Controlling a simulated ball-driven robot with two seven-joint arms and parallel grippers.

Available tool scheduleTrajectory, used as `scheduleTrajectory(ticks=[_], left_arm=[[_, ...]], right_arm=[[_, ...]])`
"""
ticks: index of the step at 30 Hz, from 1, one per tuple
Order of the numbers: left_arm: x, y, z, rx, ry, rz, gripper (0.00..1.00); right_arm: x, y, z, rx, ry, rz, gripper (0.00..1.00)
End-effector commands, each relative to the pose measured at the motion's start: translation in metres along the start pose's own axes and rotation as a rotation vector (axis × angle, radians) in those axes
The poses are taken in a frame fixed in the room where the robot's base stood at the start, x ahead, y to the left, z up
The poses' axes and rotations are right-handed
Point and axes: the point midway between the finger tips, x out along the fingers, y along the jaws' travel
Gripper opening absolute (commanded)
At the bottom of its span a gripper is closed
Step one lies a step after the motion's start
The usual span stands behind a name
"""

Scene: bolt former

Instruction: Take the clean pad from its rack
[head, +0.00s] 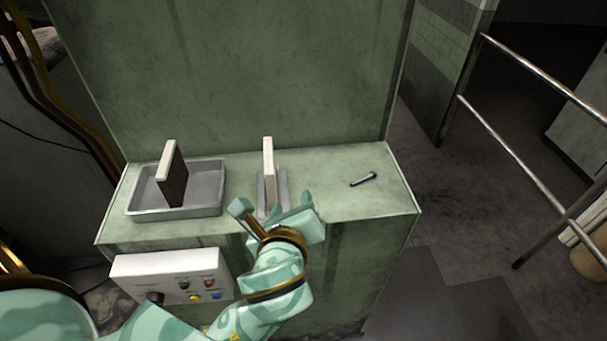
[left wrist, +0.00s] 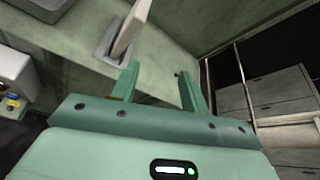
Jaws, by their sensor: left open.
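The clean pad (head: 268,160) is a thin white slab standing upright in a small grey rack (head: 283,186) on the green ledge. In the left wrist view the pad (left wrist: 133,22) and rack (left wrist: 104,46) show beyond the fingers, up and left of the gap. In the left wrist view the space between the fingers (left wrist: 158,84) is empty. My right gripper is not in view.
A second pad (head: 173,175) with a dark face stands tilted in a grey tray (head: 133,205) at left. A bolt (head: 363,179) lies on the ledge (head: 335,200) at right. A control box (head: 168,278) with buttons is mounted below the tray. Metal railings (head: 530,65) stand at far right.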

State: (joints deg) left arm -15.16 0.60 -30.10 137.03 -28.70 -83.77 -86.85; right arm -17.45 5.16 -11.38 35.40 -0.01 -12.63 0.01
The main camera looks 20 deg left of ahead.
Motion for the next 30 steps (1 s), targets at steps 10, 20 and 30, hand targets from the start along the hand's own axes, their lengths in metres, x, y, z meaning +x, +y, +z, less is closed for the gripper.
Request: scheduleTrajectory(ticks=[10, 20, 30], left_arm=[[0.016, 0.032, 0.018, 0.454, -0.049, 0.17, 0.45], [0.091, 0.043, 0.024, 0.449, -0.047, 0.168, 0.45], [0.128, 0.049, 0.026, 0.448, -0.045, 0.169, 0.45]], right_arm=[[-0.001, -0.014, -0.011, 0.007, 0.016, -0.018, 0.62], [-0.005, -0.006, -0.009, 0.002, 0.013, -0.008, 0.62], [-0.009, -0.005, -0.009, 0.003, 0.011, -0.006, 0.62]])
